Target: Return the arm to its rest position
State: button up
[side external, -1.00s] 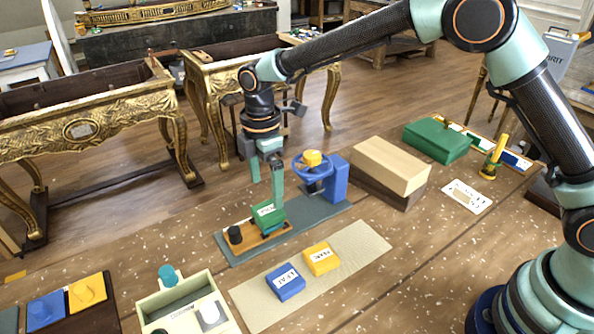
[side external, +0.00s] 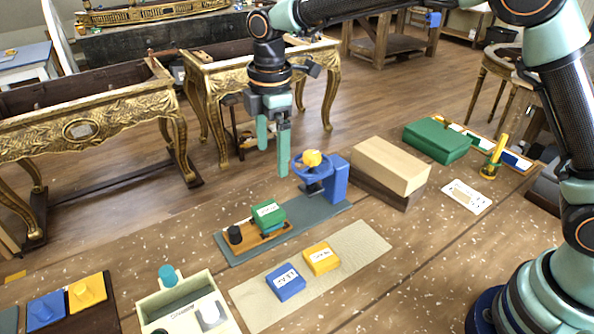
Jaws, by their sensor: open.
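My gripper (side external: 272,150) is open and empty. Its two teal fingers point down, in the air above the workbench, in front of the gilt console table. A green block (side external: 268,213) with a white label sits below and apart from it, on a small wooden tray (side external: 257,242) beside a black knob (side external: 235,234). My arm reaches in from the right, and its upper part runs out of the top of the picture.
A blue handwheel fixture (side external: 335,177) stands right of the green block on a grey plate (side external: 300,228). Labelled blue (side external: 286,281) and yellow (side external: 321,258) blocks lie on a beige mat (side external: 365,246). A wooden box (side external: 392,164) and green case (side external: 437,141) stand further right.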

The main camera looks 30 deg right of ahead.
jog(key=s+d+r+m+t, duration=0.1)
jog(key=s+d+r+m, duration=0.3)
jog(key=d, duration=0.2)
jog(key=s+d+r+m+t, duration=0.2)
jog(key=s+d+r+m, duration=0.15)
jog(key=d+m, duration=0.2)
jog(key=s+d+m+t, duration=0.2)
jog(key=s+d+m, duration=0.5)
jog(key=s+d, duration=0.1)
jog(key=shift+s+d+f, duration=0.2)
jog(key=shift+s+f, duration=0.2)
jog(key=shift+s, duration=0.45)
